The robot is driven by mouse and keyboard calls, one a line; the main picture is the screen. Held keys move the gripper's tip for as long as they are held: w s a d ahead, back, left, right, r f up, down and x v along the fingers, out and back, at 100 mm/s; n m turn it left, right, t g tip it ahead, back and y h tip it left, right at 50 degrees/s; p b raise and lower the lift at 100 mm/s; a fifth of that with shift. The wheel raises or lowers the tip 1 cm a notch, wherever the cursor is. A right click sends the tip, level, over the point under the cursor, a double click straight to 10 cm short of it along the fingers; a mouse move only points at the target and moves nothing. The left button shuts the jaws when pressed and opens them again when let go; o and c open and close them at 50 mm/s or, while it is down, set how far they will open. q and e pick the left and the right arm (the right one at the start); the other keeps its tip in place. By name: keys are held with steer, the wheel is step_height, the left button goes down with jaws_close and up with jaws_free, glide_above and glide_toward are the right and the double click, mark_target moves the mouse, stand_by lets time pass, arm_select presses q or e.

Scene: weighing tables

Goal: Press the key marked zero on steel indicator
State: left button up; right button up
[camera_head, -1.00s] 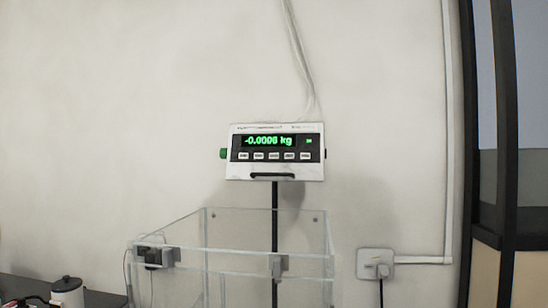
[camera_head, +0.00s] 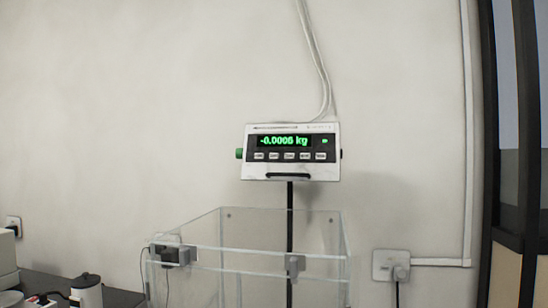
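The steel indicator (camera_head: 291,173) is a pale box on a dark post against the wall, upright and facing me. Its green display (camera_head: 284,141) appears to read -0.0006 kg. A row of several light keys (camera_head: 290,156) runs below the display; their markings are too small to read, so I cannot tell which is zero. A dark handle-like bar sits under the keys. A green knob (camera_head: 239,153) is on its left side. Neither of my grippers is in view, and nothing touches the indicator.
A clear-walled open enclosure (camera_head: 258,261) stands below the indicator, around the lower post. A wall socket (camera_head: 391,265) with a plug is at the right. A white-and-dark canister (camera_head: 87,293) stands on the dark counter (camera_head: 40,283) at lower left.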

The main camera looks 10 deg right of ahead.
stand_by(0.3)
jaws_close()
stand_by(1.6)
